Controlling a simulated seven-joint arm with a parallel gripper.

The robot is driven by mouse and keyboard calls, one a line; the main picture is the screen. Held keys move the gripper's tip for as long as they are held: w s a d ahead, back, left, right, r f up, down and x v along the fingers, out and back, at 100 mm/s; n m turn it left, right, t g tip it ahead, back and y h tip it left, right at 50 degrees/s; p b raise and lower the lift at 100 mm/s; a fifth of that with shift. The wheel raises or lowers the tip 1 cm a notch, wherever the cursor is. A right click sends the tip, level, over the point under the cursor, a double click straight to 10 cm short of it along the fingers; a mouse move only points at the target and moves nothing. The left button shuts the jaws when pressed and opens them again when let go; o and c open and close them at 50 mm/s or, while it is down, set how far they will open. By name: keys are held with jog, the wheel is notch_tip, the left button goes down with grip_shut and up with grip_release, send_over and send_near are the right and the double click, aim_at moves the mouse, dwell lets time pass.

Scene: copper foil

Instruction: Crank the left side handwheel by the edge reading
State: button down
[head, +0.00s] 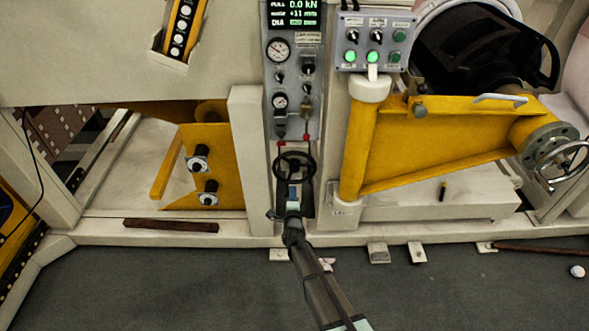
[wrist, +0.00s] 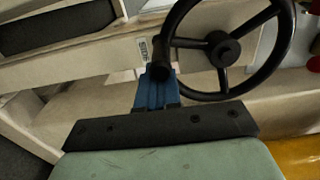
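The black handwheel (head: 295,166) is mounted low at the front of the narrow grey panel in the head view. In the wrist view its rim, spokes and hub (wrist: 222,48) fill the upper right. Its black crank handle (wrist: 160,66) sticks out at the rim's left side. My gripper (head: 293,196) is just below the wheel in the head view. In the wrist view its blue fingers (wrist: 155,93) are close together and their tips meet the handle's end. The handle hides part of the tips, so a grip on it cannot be confirmed.
A display (head: 294,14) above the panel reads 0.0 kN and +11 mm. Gauges (head: 278,50) and small knobs lie below it. A yellow swing arm (head: 430,145) stands close on the right, and a pale post (head: 248,145) on the left. A chrome handwheel (head: 563,166) is far right.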

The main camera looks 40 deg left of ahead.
jog(key=shift+s+a+r, duration=0.2)
jog(key=shift+s+a, duration=0.65)
jog(key=shift+a, duration=0.05)
jog(key=shift+w, duration=0.1)
jog(key=shift+d, duration=0.15)
jog(key=shift+w+d+f, duration=0.2)
jog(key=shift+w+d, duration=0.15)
jog(key=v, duration=0.9)
jog(key=shift+r, duration=0.1)
